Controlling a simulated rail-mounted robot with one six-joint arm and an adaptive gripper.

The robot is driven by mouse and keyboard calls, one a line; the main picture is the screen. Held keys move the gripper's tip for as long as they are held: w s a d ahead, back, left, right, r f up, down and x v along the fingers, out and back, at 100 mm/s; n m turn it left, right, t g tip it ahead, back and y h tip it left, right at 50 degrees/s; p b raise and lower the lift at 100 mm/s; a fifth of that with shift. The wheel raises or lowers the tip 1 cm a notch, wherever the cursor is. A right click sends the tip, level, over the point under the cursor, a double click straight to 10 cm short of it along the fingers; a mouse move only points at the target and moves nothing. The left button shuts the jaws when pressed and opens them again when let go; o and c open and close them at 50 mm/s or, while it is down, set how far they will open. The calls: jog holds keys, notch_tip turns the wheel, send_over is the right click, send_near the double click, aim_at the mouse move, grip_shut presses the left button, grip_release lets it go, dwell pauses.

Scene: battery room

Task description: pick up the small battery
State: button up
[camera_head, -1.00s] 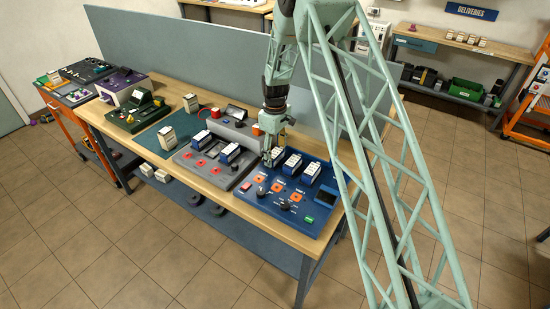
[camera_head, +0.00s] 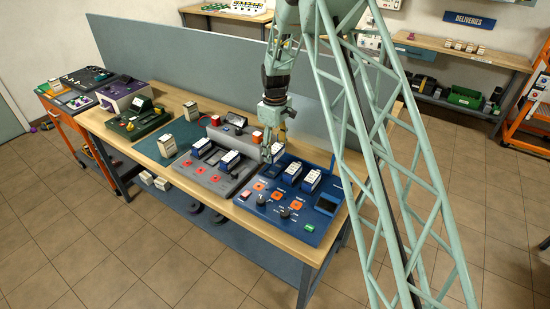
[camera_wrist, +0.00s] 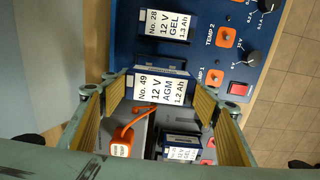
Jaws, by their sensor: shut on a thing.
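The small battery (camera_wrist: 160,88) is a white-labelled block reading "No. 49 12 V AGM 1.2 Ah". My gripper (camera_wrist: 158,98) is shut on it, with one finger on each side in the wrist view. In the head view my gripper (camera_head: 273,150) is above the left back part of the blue charging panel (camera_head: 280,222), near the grey panel's edge. The battery is small there and partly hidden by the fingers. It appears lifted clear of the panel. Another battery, "No. 28 12 V GEL 1.3 Ah" (camera_wrist: 167,24), stands in the blue panel.
Two batteries (camera_head: 292,171) (camera_head: 312,180) stand in the blue panel. The grey panel (camera_head: 205,178) to the left holds batteries too. An orange sensor block (camera_wrist: 121,144) with a cable lies close below my gripper in the wrist view. A grey-blue partition (camera_head: 200,70) stands behind the bench.

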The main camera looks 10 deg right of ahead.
aim_at(275, 149)
jog(key=shift+r, duration=1.7)
